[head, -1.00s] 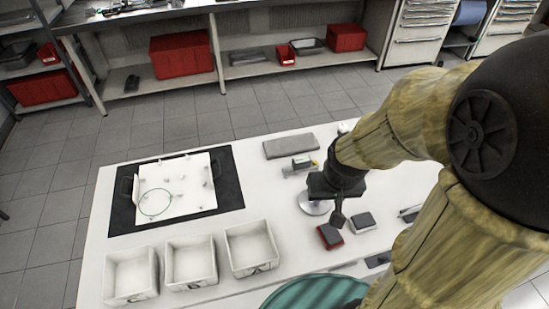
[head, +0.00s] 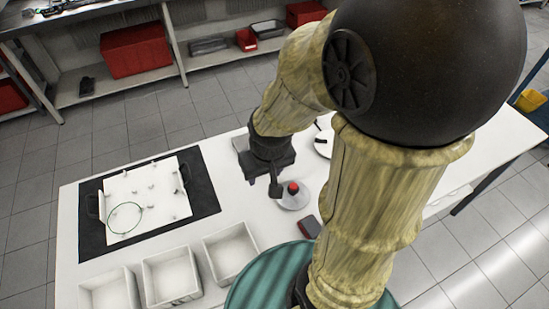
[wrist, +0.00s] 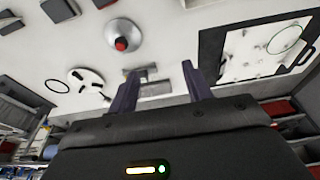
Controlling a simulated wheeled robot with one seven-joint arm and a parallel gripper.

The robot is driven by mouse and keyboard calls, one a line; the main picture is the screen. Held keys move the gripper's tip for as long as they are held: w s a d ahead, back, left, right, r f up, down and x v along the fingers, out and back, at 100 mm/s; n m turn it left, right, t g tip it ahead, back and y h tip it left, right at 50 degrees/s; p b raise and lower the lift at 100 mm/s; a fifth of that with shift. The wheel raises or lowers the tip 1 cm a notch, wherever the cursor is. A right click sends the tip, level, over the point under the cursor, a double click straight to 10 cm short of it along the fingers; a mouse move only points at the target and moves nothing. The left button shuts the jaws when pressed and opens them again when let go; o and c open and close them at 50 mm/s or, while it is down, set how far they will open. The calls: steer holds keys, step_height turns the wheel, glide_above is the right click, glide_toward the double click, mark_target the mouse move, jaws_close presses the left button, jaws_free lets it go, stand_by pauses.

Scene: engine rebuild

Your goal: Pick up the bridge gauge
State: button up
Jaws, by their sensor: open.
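A small grey metal item (wrist: 143,73), perhaps the bridge gauge, lies on the white table, partly hidden by a finger in the wrist view. I cannot confirm what it is. My gripper (wrist: 160,72) is open, and this item shows between its fingers, nearer the left one. The gripper holds nothing and appears to be above the table. In the head view my gripper (head: 274,182) and arm hide the item.
A disc with a red knob (head: 293,188) stands beside my gripper. A grey pad (wrist: 155,87) and a slotted white plate (wrist: 85,82) are close by. White bins (head: 171,277) and a black mat (head: 205,196) with a white tray are to the left.

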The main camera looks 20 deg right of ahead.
steer(key=shift+w+a+f+n, duration=0.15)
steer(key=shift+f+n, duration=0.15)
steer(key=w+a+f+n+g+h+b, duration=0.1)
steer(key=w+f+n+h+b, duration=0.3)
steer(key=w+f+n, duration=0.1)
steer(key=w+a+f+n+h+b, duration=0.1)
steer(key=w+f+n+h+b, duration=0.4)
steer(key=w, duration=0.4)
steer(key=w+a+f+n+g+h+b, duration=0.1)
steer(key=w+a+f+n+h+b, duration=0.1)
steer(key=w+f+n+h+b, duration=0.2)
steer(key=shift+w+f+n+g+h+b, duration=0.15)
steer(key=shift+w+f+n+b, duration=0.25)
steer(key=shift+w+n, duration=0.45)
steer(key=shift+w+f+n+g+h+b, duration=0.15)
steer(key=shift+w+f+n+b, duration=0.2)
steer(key=shift+w+n, duration=0.45)
steer(key=shift+s, duration=0.2)
steer(key=x, duration=1.2)
steer(key=shift+d+f, duration=0.1)
